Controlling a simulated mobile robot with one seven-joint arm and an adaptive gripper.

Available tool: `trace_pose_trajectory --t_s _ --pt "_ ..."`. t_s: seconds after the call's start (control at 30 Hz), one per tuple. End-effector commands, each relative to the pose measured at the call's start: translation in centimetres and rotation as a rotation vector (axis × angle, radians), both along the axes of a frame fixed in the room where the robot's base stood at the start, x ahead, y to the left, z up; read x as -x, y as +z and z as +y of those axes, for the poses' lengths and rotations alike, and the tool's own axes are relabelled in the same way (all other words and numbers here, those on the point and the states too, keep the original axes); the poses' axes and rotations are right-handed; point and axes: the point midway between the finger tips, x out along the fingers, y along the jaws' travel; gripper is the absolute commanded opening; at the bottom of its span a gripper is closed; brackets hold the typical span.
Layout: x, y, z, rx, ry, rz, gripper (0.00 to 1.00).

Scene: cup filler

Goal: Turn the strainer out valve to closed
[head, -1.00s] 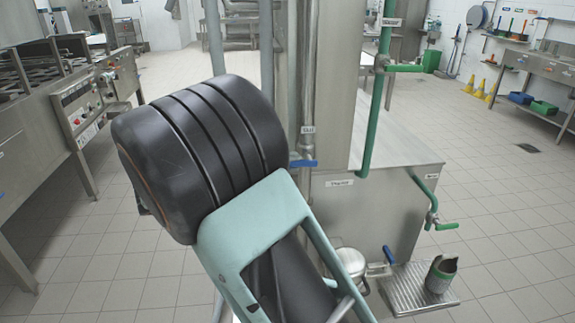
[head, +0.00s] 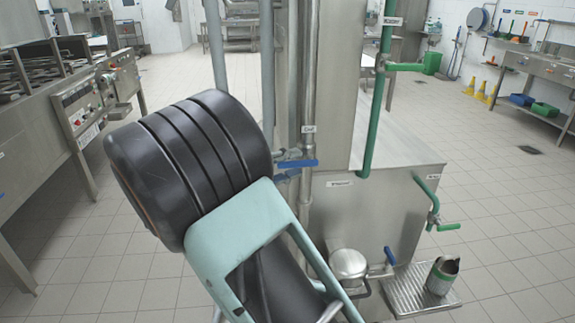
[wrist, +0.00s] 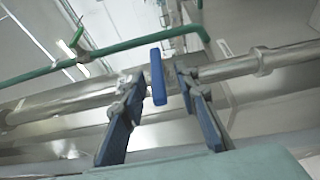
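A blue lever handle (head: 306,163) sits on a vertical metal pipe, lying across it in the head view. It also shows in the wrist view (wrist: 158,77) as a blue bar on the pipe. My gripper (wrist: 160,105) has its two blue fingers apart, one on each side of the handle, with gaps between. In the head view the gripper is mostly hidden behind my arm. Another blue handle (head: 390,256) is on the tank's low outlet. The small labels are too blurred for me to tell which valve is the strainer out.
A steel tank (head: 395,215) stands behind the pipe. Green pipes with green handles (head: 448,227) run beside it. A lidded pot (head: 348,264) and a drip tray (head: 405,297) with a cup (head: 441,275) are below. Open tiled floor lies right.

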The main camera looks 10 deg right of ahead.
Motion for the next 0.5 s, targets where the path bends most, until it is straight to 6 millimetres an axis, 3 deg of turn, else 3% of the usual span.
trace_pose_trajectory --t_s 0.27,0.5 --pt "0.0 0.1 0.4 -0.001 0.003 -0.002 0.28" --pt "1.4 0.0 3.9 -0.001 0.006 -0.002 0.28"
